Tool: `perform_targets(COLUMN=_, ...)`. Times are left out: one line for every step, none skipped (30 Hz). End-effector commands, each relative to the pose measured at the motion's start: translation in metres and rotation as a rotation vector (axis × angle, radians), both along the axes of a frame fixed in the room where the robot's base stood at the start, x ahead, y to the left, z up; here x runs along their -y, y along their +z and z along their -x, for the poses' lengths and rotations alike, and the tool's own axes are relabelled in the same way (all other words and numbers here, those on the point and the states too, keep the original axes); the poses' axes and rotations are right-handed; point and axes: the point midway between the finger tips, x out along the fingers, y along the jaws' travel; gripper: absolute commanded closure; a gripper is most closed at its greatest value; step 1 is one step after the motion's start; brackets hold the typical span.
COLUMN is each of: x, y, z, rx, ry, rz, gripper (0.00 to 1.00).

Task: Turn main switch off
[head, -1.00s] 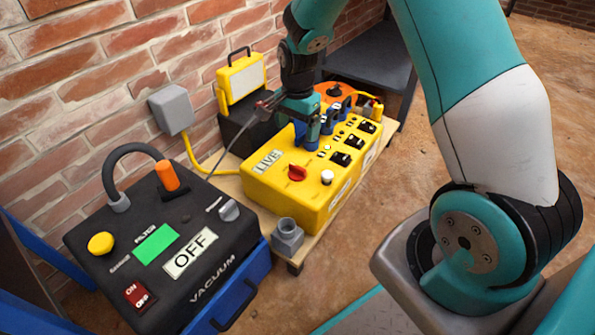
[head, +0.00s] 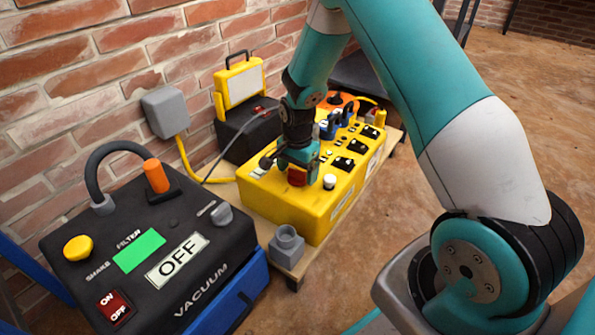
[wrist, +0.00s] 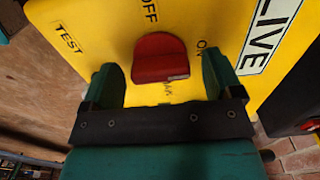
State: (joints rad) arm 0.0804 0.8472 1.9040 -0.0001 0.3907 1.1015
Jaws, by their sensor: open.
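The main switch is a red rotary knob (wrist: 160,58) on top of the yellow box (wrist: 105,25). In the wrist view OFF is printed above the knob and ON to its right; I cannot tell surely which it points to. The lettering below it is partly hidden. My gripper (wrist: 160,72) is open, one green finger on each side of the knob, with gaps showing between. In the head view my gripper (head: 298,160) is just over the red knob (head: 297,178) and hides part of it. A LIVE sign (wrist: 268,35) is on the box.
A black vacuum unit (head: 215,265) with an OFF sign stands at the left front. A grey socket piece (head: 287,243) and a white button (head: 329,181) are near the knob. Blue plugs (head: 345,115) and black switches stand behind. A yellow lamp (head: 241,82) stands near the brick wall.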

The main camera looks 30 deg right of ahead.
Motion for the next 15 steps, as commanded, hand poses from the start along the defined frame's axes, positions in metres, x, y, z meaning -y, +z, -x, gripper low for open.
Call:
perform_targets(x=0.0, y=0.0003, z=-0.0001, rx=0.0, ry=0.0, rz=0.0, gripper=0.15)
perform_targets(x=0.0, y=0.0003, z=-0.0001, rx=0.0, ry=0.0, rz=0.0, gripper=0.15)
perform_targets(x=0.0, y=0.0004, z=-0.0001, rx=0.0, ry=0.0, rz=0.0, gripper=0.24)
perform_targets(x=0.0, y=0.0004, z=-0.0001, rx=0.0, ry=0.0, rz=0.0, gripper=0.31)
perform_targets(x=0.0, y=0.0004, z=-0.0001, rx=0.0, ry=0.0, rz=0.0, gripper=0.38)
perform_targets(x=0.0, y=0.0004, z=-0.0001, rx=0.0, ry=0.0, rz=0.0, gripper=0.47)
perform_targets(x=0.0, y=0.0004, z=-0.0001, rx=0.0, ry=0.0, rz=0.0, gripper=0.54)
perform_targets(x=0.0, y=0.0004, z=-0.0001, rx=0.0, ry=0.0, rz=0.0, gripper=0.61)
perform_targets(x=0.0, y=0.0004, z=-0.0001, rx=0.0, ry=0.0, rz=0.0, gripper=0.64)
perform_targets(x=0.0, y=0.0004, z=-0.0001, rx=0.0, ry=0.0, rz=0.0, gripper=0.64)
perform_targets(x=0.0, y=0.0005, z=-0.0001, rx=0.0, ry=0.0, rz=0.0, gripper=0.64)
perform_targets(x=0.0, y=0.0006, z=-0.0001, rx=0.0, ry=0.001, rz=0.0, gripper=0.64)
perform_targets(x=0.0, y=0.0008, z=-0.0001, rx=0.0, ry=0.003, rz=0.0, gripper=0.64)
perform_targets(x=0.0, y=0.001, z=-0.0001, rx=0.0, ry=0.005, rz=0.0, gripper=0.64)
perform_targets(x=0.0, y=0.0014, z=0.0, rx=0.0, ry=0.01, rz=0.0, gripper=0.64)
